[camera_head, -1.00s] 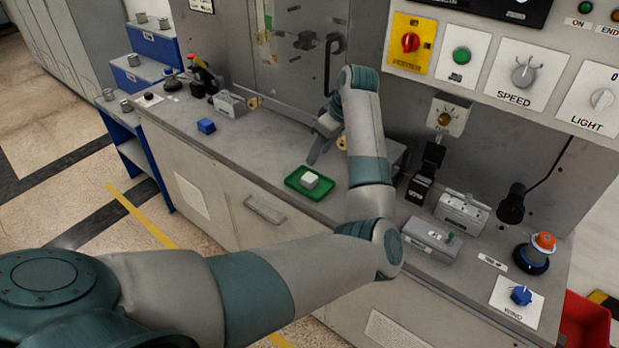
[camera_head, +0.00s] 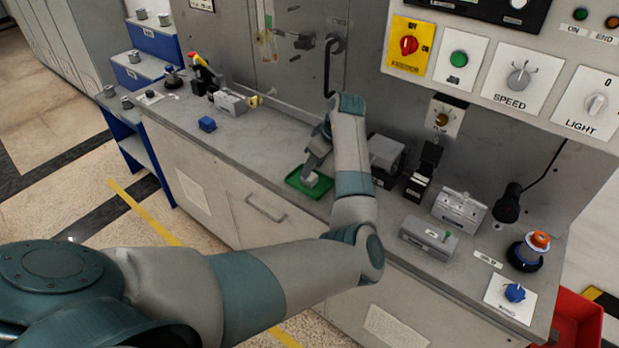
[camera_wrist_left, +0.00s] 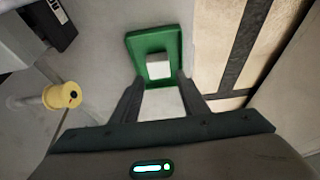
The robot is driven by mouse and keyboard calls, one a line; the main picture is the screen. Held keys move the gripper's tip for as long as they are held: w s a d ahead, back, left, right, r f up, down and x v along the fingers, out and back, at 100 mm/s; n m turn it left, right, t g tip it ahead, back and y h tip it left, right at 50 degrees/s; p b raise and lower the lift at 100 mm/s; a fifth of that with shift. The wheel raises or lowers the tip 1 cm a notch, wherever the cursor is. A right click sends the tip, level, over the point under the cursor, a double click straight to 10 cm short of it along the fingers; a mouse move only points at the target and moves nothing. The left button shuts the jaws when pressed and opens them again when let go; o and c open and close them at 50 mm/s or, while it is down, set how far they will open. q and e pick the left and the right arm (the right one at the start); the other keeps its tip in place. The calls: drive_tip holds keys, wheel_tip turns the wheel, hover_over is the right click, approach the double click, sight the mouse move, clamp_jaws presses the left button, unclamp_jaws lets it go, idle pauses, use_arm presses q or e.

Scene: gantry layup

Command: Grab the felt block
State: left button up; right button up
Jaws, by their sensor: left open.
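The felt block is a small pale block (camera_head: 311,179) in a green tray (camera_head: 293,185) on the counter. In the left wrist view the block (camera_wrist_left: 159,66) lies in the green tray (camera_wrist_left: 146,42), just beyond the fingertips. My left gripper (camera_head: 314,166) is above the tray, close to the block, and partly covers it in the head view. Its two fingers (camera_wrist_left: 158,78) are spread, with the block in line with the gap between them. I cannot tell whether a finger touches the block. My right gripper is not in view.
A grey box (camera_head: 385,152) and a grey device (camera_head: 428,238) stand right of the tray. A door handle (camera_head: 329,65) sticks out behind my arm.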

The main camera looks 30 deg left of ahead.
sight(311, 177)
use_arm(q)
drive_tip(key=shift+d+p+x, duration=0.1)
drive_tip(key=shift+p+x, duration=0.25)
drive_tip(key=shift+x, duration=0.6)
drive_tip(key=shift+d+p+x, duration=0.15)
drive_tip(key=shift+p+x, duration=0.15)
drive_tip(key=shift+x, duration=0.65)
drive_tip(key=shift+f, duration=0.1)
drive_tip(key=shift+c, duration=0.3)
drive_tip(key=c, duration=0.7)
